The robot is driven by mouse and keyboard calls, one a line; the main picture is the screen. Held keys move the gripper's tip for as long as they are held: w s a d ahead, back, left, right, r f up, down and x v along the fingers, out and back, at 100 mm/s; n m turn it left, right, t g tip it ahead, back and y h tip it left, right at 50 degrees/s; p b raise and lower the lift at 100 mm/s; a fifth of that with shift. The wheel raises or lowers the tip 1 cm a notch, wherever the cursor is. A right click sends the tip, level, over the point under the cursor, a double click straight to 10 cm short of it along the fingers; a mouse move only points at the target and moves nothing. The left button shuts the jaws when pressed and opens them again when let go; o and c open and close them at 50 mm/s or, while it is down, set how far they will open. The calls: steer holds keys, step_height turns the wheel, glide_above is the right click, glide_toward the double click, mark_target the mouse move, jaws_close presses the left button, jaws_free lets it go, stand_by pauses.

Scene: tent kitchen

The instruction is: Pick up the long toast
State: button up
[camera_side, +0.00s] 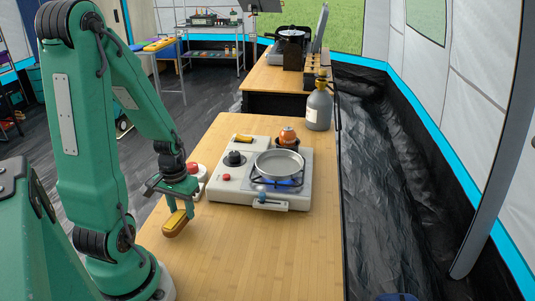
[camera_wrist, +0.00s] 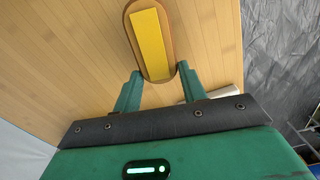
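The long toast is a brown oval slab with a flat yellow strip on top. In the wrist view the long toast (camera_wrist: 150,42) lies lengthwise ahead of my gripper (camera_wrist: 160,70), its near rounded end between the two green fingertips. The fingers are apart, with a narrow gap visible on each side. In the side view the toast (camera_side: 177,224) is at the table's left part, right below my gripper (camera_side: 181,208). Whether the fingers touch it is hard to tell there.
A portable stove (camera_side: 232,192) with a pan (camera_side: 279,163) stands to the right of my gripper on the wooden table (camera_side: 265,255). A red-topped button (camera_side: 193,169) is close behind my gripper. A grey gas bottle (camera_side: 319,108) stands at the back. The table's front is clear.

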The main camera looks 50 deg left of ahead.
mark_target(182, 211)
steer(key=c, duration=0.3)
steer(key=shift+r, duration=0.25)
steer(key=shift+r, duration=1.9)
steer(key=d+r, duration=0.2)
steer(key=d, duration=0.1)
steer(key=w+d+r, duration=0.1)
steer(key=d+r, duration=0.1)
steer(key=d, duration=0.2)
steer(key=w+d+r, duration=0.1)
steer(key=d+r, duration=0.1)
steer(key=d, duration=0.2)
steer(key=shift+d+r, duration=0.25)
steer(key=shift+r, duration=0.15)
